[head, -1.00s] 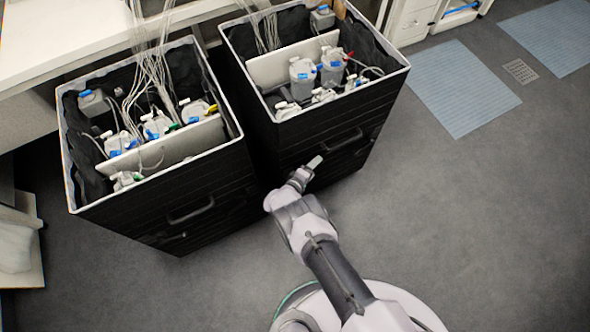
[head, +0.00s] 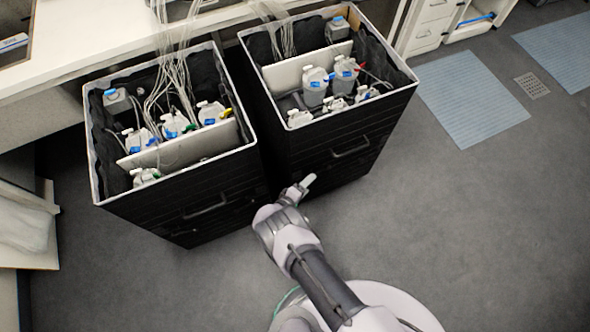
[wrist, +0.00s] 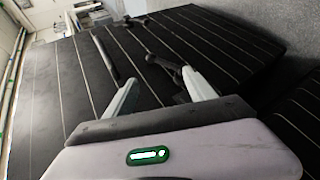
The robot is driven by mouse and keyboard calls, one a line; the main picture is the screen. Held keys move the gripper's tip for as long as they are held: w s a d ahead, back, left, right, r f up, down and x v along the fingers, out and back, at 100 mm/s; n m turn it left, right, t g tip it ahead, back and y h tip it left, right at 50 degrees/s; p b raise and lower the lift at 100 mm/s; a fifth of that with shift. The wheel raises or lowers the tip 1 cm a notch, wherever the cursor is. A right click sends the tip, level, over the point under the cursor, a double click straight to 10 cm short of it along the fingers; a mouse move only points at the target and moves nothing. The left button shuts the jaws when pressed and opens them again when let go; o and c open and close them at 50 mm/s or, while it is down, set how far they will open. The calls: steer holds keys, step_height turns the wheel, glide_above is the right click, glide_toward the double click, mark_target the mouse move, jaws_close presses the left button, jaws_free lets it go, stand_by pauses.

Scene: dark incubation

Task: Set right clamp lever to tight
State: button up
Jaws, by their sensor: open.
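My gripper (head: 307,184) is in front of the right black box (head: 345,125), low and left of its front handle (head: 350,147). In the wrist view my gripper (wrist: 160,92) is open, its two pale fingers apart with nothing held between them. A dark lever with a round knob (wrist: 151,59) shows just beyond the fingers, close to the right finger, against a ribbed black face. I cannot tell contact or whether it is set tight or loose. I cannot make out the lever in the head view.
The left black box (head: 200,195) stands beside the right one with a narrow gap between. A long dark handle (wrist: 105,52) lies left of the lever in the wrist view.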

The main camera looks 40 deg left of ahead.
steer(key=p+v, duration=0.3)
steer(key=v, duration=0.4)
steer(key=shift+s, duration=0.35)
stand_by(0.4)
steer(key=p+v, duration=0.3)
steer(key=v, duration=1.4)
steer(key=shift+s+r+p, duration=0.15)
steer(key=shift+s+p, duration=0.05)
steer(key=shift+p, duration=0.2)
